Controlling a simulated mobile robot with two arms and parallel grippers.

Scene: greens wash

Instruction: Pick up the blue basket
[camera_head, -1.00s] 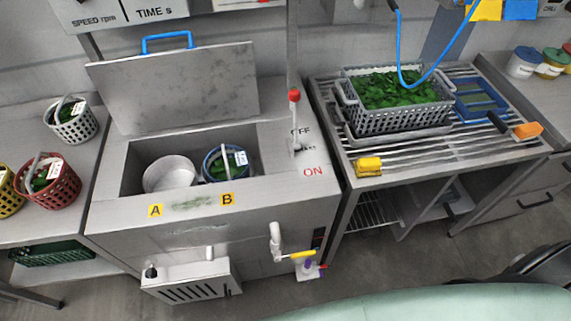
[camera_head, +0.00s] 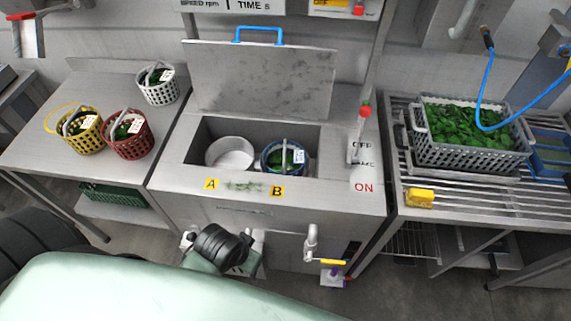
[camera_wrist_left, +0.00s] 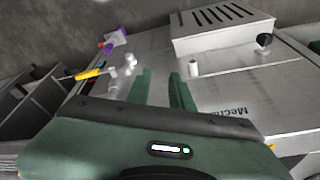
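The blue basket (camera_head: 267,163) is in the right part of the washer's open tub, behind the label B. It holds greens and has a grey handle and a white tag. Its lower part is hidden by the tub's front wall. My left gripper (camera_wrist_left: 162,88) shows in the left wrist view with its two green fingers apart and nothing between them, in front of the washer. An arm part of mine shows low in the head view, in front of the washer and apart from the basket. My right gripper is not seen.
A white round container (camera_head: 230,152) sits left of the blue basket. The washer's lid (camera_head: 262,80) stands open behind. A red-tipped lever (camera_head: 361,130) rises at the right. Yellow (camera_head: 85,142), red (camera_head: 130,144) and white (camera_head: 157,92) baskets stand on the left table.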

